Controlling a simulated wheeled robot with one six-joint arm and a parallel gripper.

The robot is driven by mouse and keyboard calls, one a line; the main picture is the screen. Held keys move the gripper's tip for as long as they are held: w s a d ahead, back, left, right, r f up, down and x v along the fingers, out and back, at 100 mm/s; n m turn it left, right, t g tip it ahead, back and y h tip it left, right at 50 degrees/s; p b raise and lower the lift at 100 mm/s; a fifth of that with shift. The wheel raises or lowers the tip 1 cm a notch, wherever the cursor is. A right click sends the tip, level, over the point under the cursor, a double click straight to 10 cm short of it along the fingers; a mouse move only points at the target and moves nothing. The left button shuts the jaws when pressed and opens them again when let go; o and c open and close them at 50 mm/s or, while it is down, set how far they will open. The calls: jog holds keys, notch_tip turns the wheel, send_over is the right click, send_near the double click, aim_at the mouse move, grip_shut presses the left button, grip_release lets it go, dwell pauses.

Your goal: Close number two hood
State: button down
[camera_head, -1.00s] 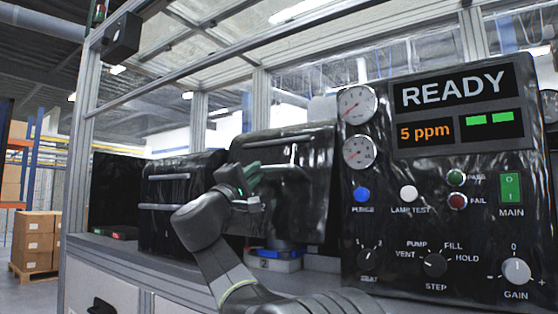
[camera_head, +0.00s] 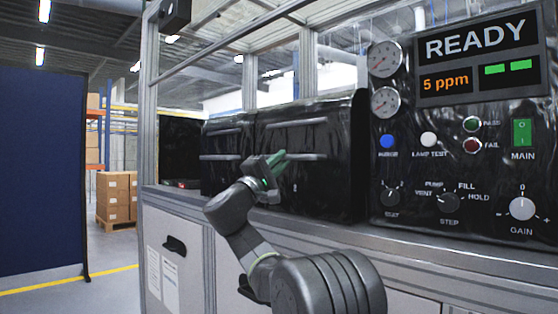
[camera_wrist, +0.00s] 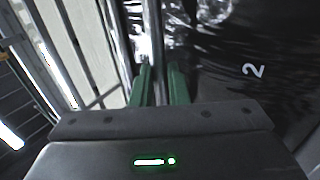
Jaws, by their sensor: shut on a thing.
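The number two hood (camera_head: 335,180) is a black glossy box cover left of the control panel in the head view. Its front hangs down to about bench level and hides what is under it. A white "2" shows on its black face (camera_wrist: 275,100) in the wrist view. My gripper (camera_head: 279,160) has green fingers and is at the left end of the hood's lower metal handle bar (camera_head: 308,156). In the wrist view my gripper (camera_wrist: 161,72) has its fingers on either side of the bar, shut on it.
Another black hood (camera_head: 215,170) with bar handles stands close on the left. The control panel (camera_head: 455,190) with READY display, knobs and gauges stands close on the right. A dark blue partition (camera_head: 40,180) is at far left. Cabinets with a dark handle (camera_head: 174,245) are below.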

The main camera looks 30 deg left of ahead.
jog(key=shift+w+f, duration=0.5)
jog(key=shift+f, duration=0.3)
jog(key=c, duration=1.4)
grip_release()
jog(key=shift+w+d, duration=0.15)
jog(key=shift+w, duration=0.1)
jog(key=shift+s+r, duration=0.1)
jog(key=p+v, duration=0.1)
jog(key=v, duration=1.3)
jog(key=shift+r+p, duration=0.3)
jog(key=shift+p, duration=0.05)
jog(key=shift+s, duration=0.1)
jog(key=b+x, duration=0.1)
jog(key=x, duration=1.1)
jog(key=shift+f, duration=0.1)
